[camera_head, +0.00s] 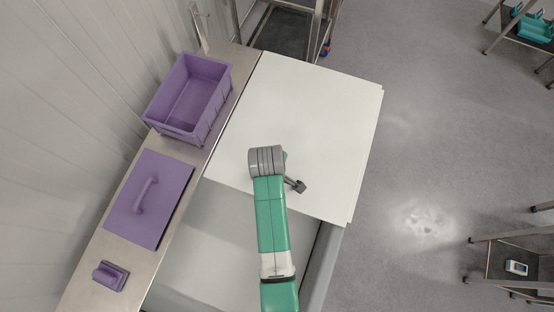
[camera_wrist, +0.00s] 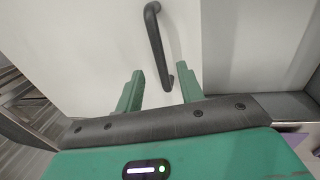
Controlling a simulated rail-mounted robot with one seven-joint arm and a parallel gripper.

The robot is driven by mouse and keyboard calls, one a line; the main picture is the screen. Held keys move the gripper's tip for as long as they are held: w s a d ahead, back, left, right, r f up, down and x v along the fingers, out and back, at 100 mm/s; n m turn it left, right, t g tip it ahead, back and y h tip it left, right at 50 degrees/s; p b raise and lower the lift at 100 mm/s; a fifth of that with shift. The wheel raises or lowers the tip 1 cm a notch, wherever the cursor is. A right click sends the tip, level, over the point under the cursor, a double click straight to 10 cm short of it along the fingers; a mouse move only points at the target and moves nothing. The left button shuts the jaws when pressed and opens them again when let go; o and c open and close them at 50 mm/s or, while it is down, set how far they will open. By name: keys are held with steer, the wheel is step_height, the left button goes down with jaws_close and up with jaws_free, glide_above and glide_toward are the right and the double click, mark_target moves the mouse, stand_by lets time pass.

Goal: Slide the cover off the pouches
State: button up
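The cover (camera_head: 310,120) is a large flat white panel lying over the far part of a grey-white bin (camera_head: 210,235). In the wrist view the cover (camera_wrist: 80,40) fills most of the picture and carries a dark bar handle (camera_wrist: 155,35). My gripper (camera_wrist: 160,88) is open, with its two green fingers apart and nothing held. The handle's near end appears between the fingertips in the picture; I cannot tell how far beyond them it is. In the head view my arm hides the fingers and most of the handle. No pouches are visible.
A steel ledge (camera_head: 135,252) along the left wall holds an empty purple crate (camera_head: 165,112), a purple lid with a handle (camera_head: 165,215) and a small purple block (camera_head: 110,275). Open grey floor (camera_head: 420,150) lies to the right, with metal stands at the right edge.

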steer(key=f, duration=0.2)
steer(key=w+f+b, duration=0.1)
steer(key=f, duration=0.2)
steer(key=shift+d+f, duration=0.2)
steer(key=shift+f, duration=0.1)
jaws_close()
